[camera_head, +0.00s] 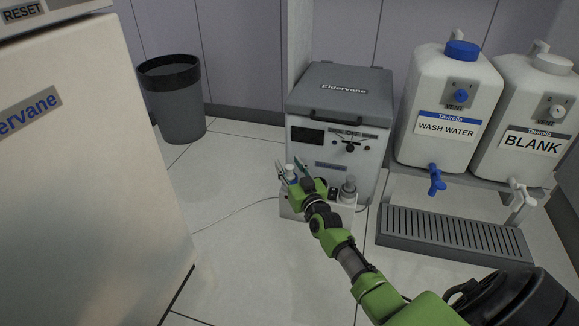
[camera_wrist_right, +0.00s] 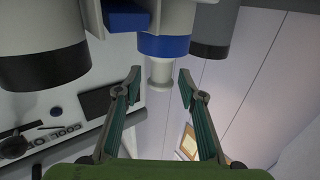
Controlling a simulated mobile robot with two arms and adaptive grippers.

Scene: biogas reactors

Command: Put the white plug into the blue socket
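My right gripper (camera_head: 293,166) is at the left part of a small white box (camera_head: 340,213) in front of the Eldervane device. In the right wrist view its two fingers (camera_wrist_right: 158,80) stand apart, with nothing gripped. Between and beyond the tips is a round piece with a narrow white end (camera_wrist_right: 159,73) and a blue collar (camera_wrist_right: 163,45); I cannot tell if this is the white plug on the blue socket. A dark-ended white cylinder (camera_wrist_right: 45,65) and a grey cylinder (camera_wrist_right: 210,35) flank it. A grey-topped fitting (camera_head: 348,185) stands on the box's right. My left gripper is out of view.
The Eldervane device (camera_head: 340,105) stands behind the box. A wash water tank (camera_head: 445,105) and a blank tank (camera_head: 530,120) stand at right above a grey drip tray (camera_head: 455,238). A dark bin (camera_head: 175,100) is back left. A white cabinet (camera_head: 85,180) fills the left.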

